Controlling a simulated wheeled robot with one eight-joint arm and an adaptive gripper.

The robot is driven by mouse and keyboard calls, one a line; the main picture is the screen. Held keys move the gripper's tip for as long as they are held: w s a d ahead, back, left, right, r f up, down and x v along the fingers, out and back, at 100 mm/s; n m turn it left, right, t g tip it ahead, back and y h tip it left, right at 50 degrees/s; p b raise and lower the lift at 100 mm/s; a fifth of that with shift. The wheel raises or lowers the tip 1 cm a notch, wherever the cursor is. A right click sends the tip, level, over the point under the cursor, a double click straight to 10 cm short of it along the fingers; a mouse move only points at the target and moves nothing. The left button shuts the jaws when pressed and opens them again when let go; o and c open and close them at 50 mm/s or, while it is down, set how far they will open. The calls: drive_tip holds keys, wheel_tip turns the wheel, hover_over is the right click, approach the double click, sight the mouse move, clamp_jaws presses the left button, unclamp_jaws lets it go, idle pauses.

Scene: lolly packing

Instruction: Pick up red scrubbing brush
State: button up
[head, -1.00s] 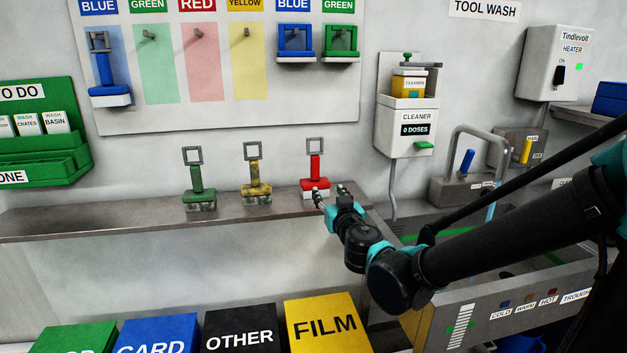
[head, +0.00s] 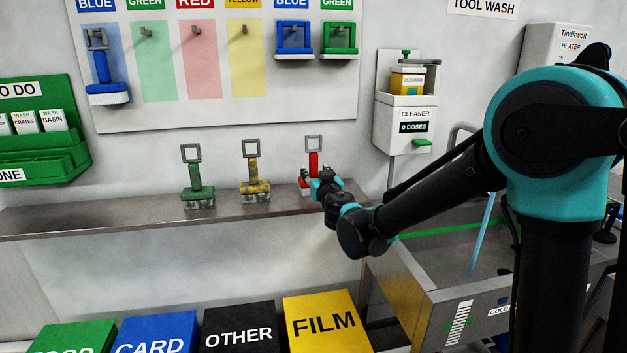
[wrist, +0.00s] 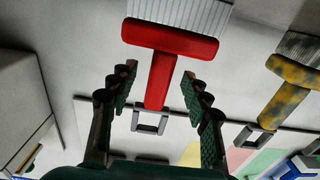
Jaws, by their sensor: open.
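The red scrubbing brush (head: 313,161) stands upright on the grey shelf (head: 110,215), near its right end. It has a red handle, a grey square loop on top and pale bristles. In the head view my gripper (head: 320,178) is right at the brush and hides part of its lower half. In the wrist view, which appears upside down, the red brush (wrist: 168,48) has its handle between my two open fingers (wrist: 160,76). A gap shows on each side of the handle, so neither finger looks closed on it.
A dirty yellow brush (head: 253,178) and a dirty green brush (head: 195,180) stand left on the shelf. The yellow one also shows in the wrist view (wrist: 290,95). A cleaner dispenser (head: 408,110) and a sink (head: 440,280) are to the right. Bins, including FILM (head: 325,320), sit below.

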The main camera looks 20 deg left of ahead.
sight(315, 169)
drive_tip(key=x, duration=0.3)
clamp_jaws()
idle(0.3)
drive_tip(key=shift+r, duration=0.1)
